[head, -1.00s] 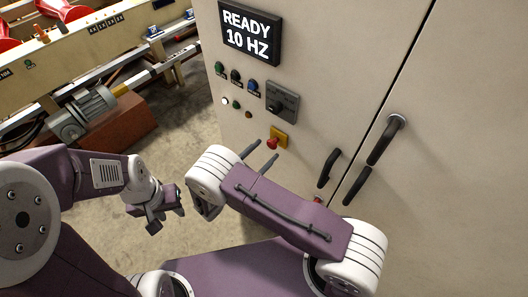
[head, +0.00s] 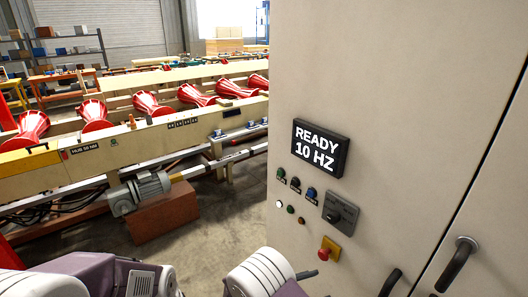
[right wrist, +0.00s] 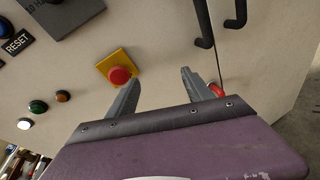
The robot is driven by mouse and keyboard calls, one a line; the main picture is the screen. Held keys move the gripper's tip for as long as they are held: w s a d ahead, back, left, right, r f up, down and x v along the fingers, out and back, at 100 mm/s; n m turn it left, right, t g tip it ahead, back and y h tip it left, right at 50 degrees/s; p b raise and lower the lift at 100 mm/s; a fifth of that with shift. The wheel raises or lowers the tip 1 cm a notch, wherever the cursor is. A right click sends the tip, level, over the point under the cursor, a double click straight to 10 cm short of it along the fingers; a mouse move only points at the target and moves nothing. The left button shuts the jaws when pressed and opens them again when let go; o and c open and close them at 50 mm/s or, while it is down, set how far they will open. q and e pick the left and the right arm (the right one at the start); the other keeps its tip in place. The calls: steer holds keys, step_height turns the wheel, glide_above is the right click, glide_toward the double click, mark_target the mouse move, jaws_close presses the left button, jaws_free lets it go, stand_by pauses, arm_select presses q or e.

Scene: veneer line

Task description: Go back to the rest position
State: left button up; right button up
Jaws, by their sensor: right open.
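My right gripper (right wrist: 160,77) is open and empty in the right wrist view, its two grey fingers apart in front of the cabinet (right wrist: 165,30). The red mushroom button on its yellow plate (right wrist: 101,66) lies just left of the left fingertip. In the head view only one dark finger (head: 306,275) of this gripper shows, below the same red button (head: 325,254). My left gripper is out of the head view; only part of its purple and white arm shows at the bottom left.
The cabinet carries a display reading READY 10 HZ (head: 321,148), a grey rotary switch (head: 340,212), small coloured buttons and black door handles (head: 457,264). Left of it stands a conveyor line with red rollers (head: 152,103) and a grey motor (head: 139,192).

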arm_select(q)
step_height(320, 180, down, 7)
steer(key=b, duration=0.6)
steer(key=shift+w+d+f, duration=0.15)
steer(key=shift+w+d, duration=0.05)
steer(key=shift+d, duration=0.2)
arm_select(e)
steer(key=s+d+f+m+g+y, duration=0.1)
steer(key=s+f+m+g+y, duration=0.1)
steer(key=s+m+y, duration=0.4)
steer(key=s+d+f+m+g+y, duration=0.1)
steer(key=s+m+y, duration=0.5)
steer(key=m, duration=0.7)
steer(key=f+g+y, duration=0.1)
steer(key=y, duration=0.1)
steer(key=shift+d+f+m+y, duration=0.15)
steer(key=shift+f+m+y, duration=0.1)
steer(key=shift+m+y, duration=0.15)
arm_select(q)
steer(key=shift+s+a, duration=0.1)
arm_select(e)
steer(key=shift+s, duration=0.1)
